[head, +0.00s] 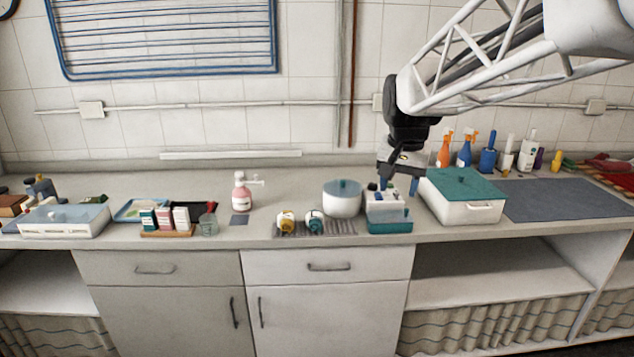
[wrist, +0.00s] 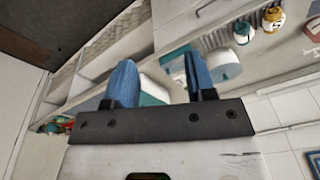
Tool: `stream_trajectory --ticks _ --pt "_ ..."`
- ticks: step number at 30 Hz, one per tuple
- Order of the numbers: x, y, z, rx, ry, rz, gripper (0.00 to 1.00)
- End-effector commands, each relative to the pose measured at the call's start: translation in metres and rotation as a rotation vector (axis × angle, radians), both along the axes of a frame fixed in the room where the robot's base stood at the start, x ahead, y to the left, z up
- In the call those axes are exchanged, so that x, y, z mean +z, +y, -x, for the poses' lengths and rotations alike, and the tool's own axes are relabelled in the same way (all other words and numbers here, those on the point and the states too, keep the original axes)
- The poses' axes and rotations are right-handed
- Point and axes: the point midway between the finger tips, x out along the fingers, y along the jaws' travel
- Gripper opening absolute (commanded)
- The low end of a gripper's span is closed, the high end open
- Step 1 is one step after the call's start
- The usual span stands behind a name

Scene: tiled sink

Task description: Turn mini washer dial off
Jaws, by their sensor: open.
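My gripper (head: 399,189) hangs down over the counter with its two blue fingers apart and nothing held between them. Just below it is a small white box on a teal base (head: 388,212); its top lies close to the fingers, and I cannot tell whether they touch. A round white tub with a teal lid (head: 343,200) stands just left of it. I cannot tell for certain which is the mini washer, and no dial can be made out. In the wrist view the open blue fingers (wrist: 160,78) stand over a white and teal object (wrist: 155,91), only partly visible.
A large white case with a teal lid (head: 466,208) stands close on the right of my gripper. Two small jars (head: 286,222) stand on a striped mat at the left. Spray bottles (head: 464,152) line the wall. A grey mat (head: 560,200) at the right is bare.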

Motion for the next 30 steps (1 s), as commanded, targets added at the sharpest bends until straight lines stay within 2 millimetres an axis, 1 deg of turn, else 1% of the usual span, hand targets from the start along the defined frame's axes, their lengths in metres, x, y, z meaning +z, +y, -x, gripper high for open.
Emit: stream_trajectory --ticks 1,3,14,23,30 --pt "0.0 -0.001 -0.014 -0.016 0.005 -0.003 0.5" --pt "0.001 -0.003 -0.031 -0.037 0.009 -0.005 0.5" --pt "0.0 -0.011 -0.119 -0.151 0.033 -0.021 0.5" --pt "-0.01 -0.02 -0.191 -0.246 0.053 -0.032 0.5" --pt "-0.024 -0.027 -0.247 -0.321 0.067 -0.04 0.5"
